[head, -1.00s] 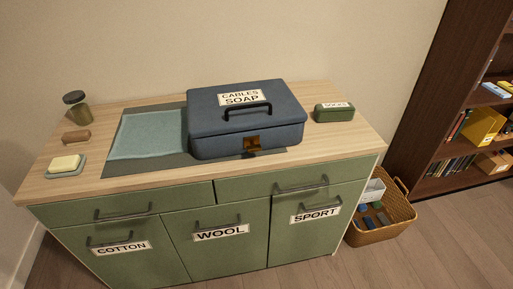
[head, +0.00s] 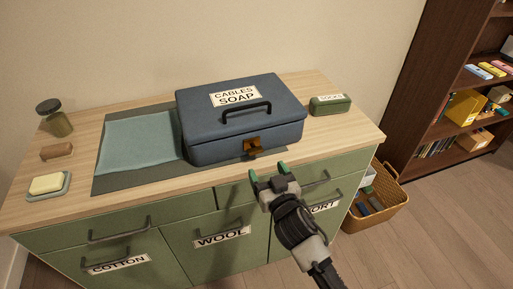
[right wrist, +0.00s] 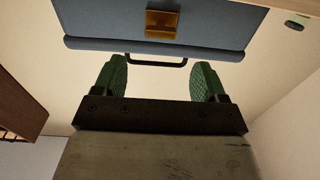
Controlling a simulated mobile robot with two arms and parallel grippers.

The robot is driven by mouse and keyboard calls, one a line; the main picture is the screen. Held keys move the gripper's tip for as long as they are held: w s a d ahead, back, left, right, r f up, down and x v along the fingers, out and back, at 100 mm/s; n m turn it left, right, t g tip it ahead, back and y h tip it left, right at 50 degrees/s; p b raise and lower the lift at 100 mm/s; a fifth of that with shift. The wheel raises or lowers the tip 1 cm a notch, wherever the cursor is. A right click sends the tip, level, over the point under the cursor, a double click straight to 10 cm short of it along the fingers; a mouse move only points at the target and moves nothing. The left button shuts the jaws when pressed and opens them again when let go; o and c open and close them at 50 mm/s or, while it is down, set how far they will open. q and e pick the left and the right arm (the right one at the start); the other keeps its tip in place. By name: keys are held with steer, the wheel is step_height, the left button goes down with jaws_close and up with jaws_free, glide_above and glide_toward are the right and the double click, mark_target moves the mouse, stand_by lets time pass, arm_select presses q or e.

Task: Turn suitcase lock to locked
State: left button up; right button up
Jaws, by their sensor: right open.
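The blue suitcase (head: 235,121) lies shut on the wooden cabinet top, with a label reading CABLES SOAP and a black handle on its lid. Its brass lock (head: 253,146) is on the front face. The lock also shows at the top of the right wrist view (right wrist: 162,22). I cannot tell which way the lock is turned. My right gripper (head: 268,172) is open and empty, in front of and just below the lock, apart from it. Its green fingers are spread wide in the right wrist view (right wrist: 161,82). My left gripper is not in view.
A grey-green cloth (head: 138,143) lies left of the suitcase on a dark mat. A soap dish (head: 50,186), a wooden block (head: 57,151) and a jar (head: 56,119) stand at the left. A green box (head: 330,106) is right of the suitcase. A basket (head: 377,208) stands on the floor.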

mark_target(257, 152)
steer(key=x, duration=0.9)
steer(key=shift+f, duration=0.1)
steer(key=c, duration=0.9)
